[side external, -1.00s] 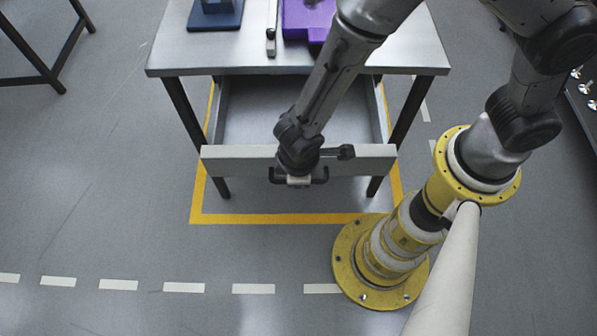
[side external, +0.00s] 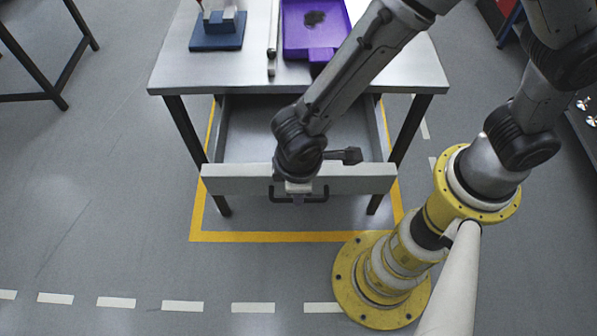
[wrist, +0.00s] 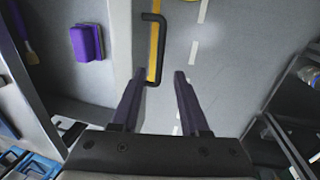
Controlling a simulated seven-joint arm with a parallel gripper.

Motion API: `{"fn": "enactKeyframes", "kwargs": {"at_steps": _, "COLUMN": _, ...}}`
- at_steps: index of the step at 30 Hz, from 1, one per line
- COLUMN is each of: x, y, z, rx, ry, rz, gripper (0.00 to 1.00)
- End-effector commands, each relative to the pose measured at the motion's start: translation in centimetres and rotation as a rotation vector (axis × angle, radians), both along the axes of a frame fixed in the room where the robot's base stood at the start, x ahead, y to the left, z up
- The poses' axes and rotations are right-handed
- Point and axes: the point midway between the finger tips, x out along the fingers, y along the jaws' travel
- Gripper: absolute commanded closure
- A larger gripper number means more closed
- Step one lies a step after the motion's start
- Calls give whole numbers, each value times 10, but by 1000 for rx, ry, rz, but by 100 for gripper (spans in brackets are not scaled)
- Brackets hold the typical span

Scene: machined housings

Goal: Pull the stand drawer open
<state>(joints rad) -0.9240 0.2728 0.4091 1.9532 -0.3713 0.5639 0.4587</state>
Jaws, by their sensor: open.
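The stand drawer (side external: 235,180) is pulled out from under the steel table, with its inside showing. Its black bar handle (side external: 322,197) is on the front panel and also shows in the wrist view (wrist: 162,45). My gripper (side external: 297,200) points down at the drawer front, over the middle of the handle, which it partly hides. In the wrist view my gripper's two fingers (wrist: 160,75) are spread apart and empty. The handle appears past the fingertips, its near end close to the left one; I cannot tell the exact gap.
In the wrist view a purple block (wrist: 87,42) is inside the drawer. On the table stand a purple tray (side external: 337,50), a blue base with a grey part (side external: 217,38) and a metal bar (side external: 272,45). Floor in front of the drawer is clear, marked by yellow tape (side external: 270,237).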

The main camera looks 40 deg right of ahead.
Motion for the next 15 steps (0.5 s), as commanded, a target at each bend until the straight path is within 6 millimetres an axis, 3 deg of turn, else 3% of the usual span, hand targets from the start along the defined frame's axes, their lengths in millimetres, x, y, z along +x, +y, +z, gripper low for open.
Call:
{"fn": "enactKeyframes", "kwargs": {"at_steps": 6, "x": -6, "y": 7, "z": 44, "rx": 5, "ry": -2, "rz": 1, "gripper": 55}}
{"fn": "enactKeyframes", "kwargs": {"at_steps": 15, "x": -10, "y": 10, "z": 69, "rx": 2, "ry": 0, "rz": -1, "gripper": 55}}
